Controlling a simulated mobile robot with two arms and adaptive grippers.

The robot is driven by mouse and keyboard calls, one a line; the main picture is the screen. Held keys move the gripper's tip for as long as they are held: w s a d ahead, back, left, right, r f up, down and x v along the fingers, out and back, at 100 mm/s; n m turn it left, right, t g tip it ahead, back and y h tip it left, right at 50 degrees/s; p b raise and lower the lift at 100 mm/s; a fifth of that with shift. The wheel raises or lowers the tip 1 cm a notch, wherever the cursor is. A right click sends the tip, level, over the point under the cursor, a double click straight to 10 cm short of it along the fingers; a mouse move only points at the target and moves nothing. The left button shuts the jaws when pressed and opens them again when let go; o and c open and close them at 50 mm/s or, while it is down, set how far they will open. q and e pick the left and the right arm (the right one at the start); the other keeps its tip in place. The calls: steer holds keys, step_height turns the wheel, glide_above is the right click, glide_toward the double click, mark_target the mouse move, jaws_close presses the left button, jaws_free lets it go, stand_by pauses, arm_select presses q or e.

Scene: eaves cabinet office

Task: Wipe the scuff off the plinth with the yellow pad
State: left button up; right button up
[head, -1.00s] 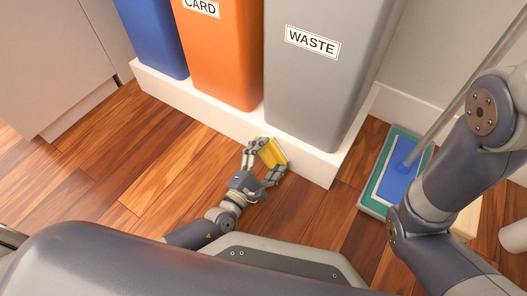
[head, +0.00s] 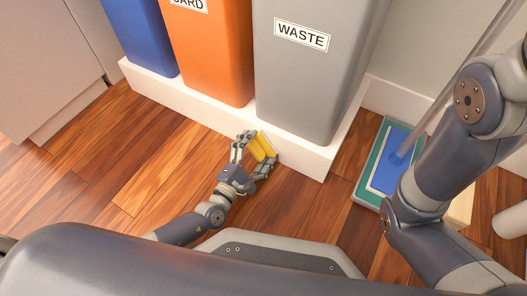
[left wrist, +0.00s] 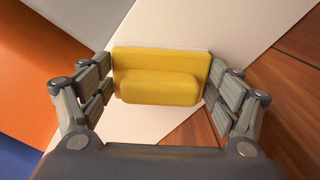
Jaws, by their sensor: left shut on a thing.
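The yellow pad (head: 263,144) is a flat slab with a raised yellow block on its back. My left gripper (head: 255,152) is shut on it, with one finger set at each end; the left wrist view shows the pad (left wrist: 160,88) upright and level between the fingers. The pad's face is turned to the front of the white plinth (head: 300,160), right at it or very close; I cannot tell if they touch. No scuff shows; the pad hides part of the plinth front. My right arm crosses the right side of the head view, but its gripper is out of view.
Blue (head: 140,35), orange (head: 212,60) and grey WASTE (head: 305,75) bins stand on the plinth. A blue-and-green flat mop (head: 370,180) lies right of the plinth, near my right arm. A cabinet (head: 45,60) stands at the left. Wood floor (head: 120,165) in front is clear.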

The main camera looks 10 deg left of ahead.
arm_select(q)
steer(key=shift+w+a+r+b, duration=0.1)
steer(key=shift+w+a+b, duration=0.15)
steer(key=shift+a, duration=0.45)
steer(key=shift+w+a+r+b, duration=0.15)
steer(key=shift+w+a, duration=0.15)
steer(key=shift+a, duration=0.35)
steer(key=shift+w+a+f+b, duration=0.1)
steer(key=shift+w+a+b, duration=0.15)
steer(key=shift+a, duration=0.45)
steer(key=shift+r, duration=0.1)
steer(key=shift+p+v, duration=0.6)
steer(key=shift+v, duration=2.45)
steer(key=shift+s+d, duration=0.1)
steer(key=shift+s+a, duration=0.25)
steer(key=shift+s, duration=0.45)
steer(key=shift+s+a, duration=0.25)
steer(key=shift+s, duration=0.45)
